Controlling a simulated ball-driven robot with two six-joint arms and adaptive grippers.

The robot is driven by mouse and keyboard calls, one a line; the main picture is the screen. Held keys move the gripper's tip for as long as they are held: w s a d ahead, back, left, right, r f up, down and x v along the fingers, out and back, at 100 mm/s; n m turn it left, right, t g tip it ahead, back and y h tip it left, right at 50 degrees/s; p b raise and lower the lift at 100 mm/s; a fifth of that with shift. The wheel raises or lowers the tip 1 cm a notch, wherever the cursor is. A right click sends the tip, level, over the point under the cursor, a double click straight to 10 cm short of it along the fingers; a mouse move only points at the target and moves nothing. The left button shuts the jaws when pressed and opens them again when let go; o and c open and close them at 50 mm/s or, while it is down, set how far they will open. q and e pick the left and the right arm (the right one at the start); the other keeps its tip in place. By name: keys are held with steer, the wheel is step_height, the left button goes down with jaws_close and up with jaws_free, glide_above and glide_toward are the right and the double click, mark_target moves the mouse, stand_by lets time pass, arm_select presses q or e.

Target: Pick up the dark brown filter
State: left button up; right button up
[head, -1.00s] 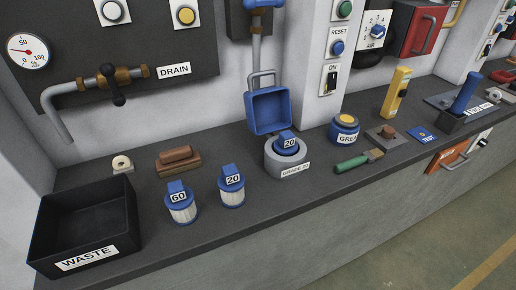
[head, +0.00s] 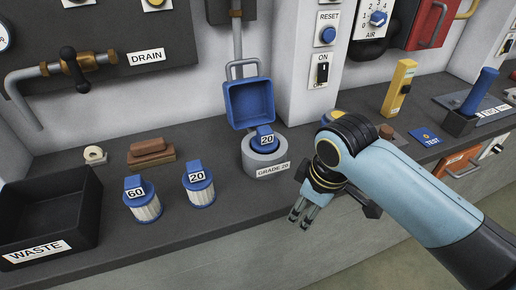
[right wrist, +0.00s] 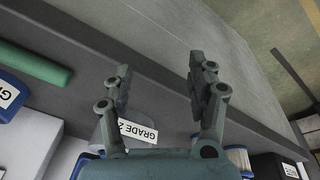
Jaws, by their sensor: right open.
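A blue-capped filter marked 20 (head: 264,138) sits in a grey round housing (head: 268,160) labelled GRADE 20, with its blue lid (head: 248,103) swung open; its body is hidden in the housing. Two more blue-capped filters, marked 60 (head: 141,199) and 20 (head: 198,184), stand on the counter with pale, whitish bodies. No dark brown filter body shows. My right gripper (head: 303,215) is open and empty, to the right of and nearer than the housing, by the counter's front edge. Its spread fingers (right wrist: 160,80) also show in the right wrist view. My left gripper is out of view.
A black WASTE bin (head: 48,212) stands at left. A brown block (head: 150,151) and pale roll (head: 95,155) lie behind the filters. A green handle (right wrist: 38,65) shows in the right wrist view. My right arm covers part of the counter right of the housing.

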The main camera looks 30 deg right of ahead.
steer(key=w+r+n, duration=0.3)
steer(key=w+r, duration=0.2)
steer(key=r, duration=0.1)
steer(key=w+d+r+n+g+y+p, duration=0.1)
steer(key=w+r+n, duration=0.2)
steer(key=w+r, duration=0.2)
steer(key=w+r+n+g+p, duration=0.1)
steer(key=w+r+n, duration=0.3)
steer(key=w+r, duration=0.2)
steer(key=shift+w+d+r+y, duration=0.3)
steer(key=shift+w+d, duration=0.1)
steer(key=shift+w, duration=0.05)
steer(key=shift+w+r+n, duration=0.2)
steer(key=shift+w+n, duration=0.1)
steer(key=shift+n, duration=0.1)
steer(key=b, duration=0.2)
glide_above(265, 129)
step_height(265, 129, down, 4)
steer(key=shift+d+f, duration=0.15)
steer(key=shift+f, duration=0.1)
step_height(265, 129, down, 6)
steer(key=shift+r+p, duration=0.1)
steer(key=shift+p, duration=0.6)
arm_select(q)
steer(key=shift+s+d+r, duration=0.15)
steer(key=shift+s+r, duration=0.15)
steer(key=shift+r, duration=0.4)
arm_select(e)
steer(key=shift+c, duration=0.3)
jaws_close()
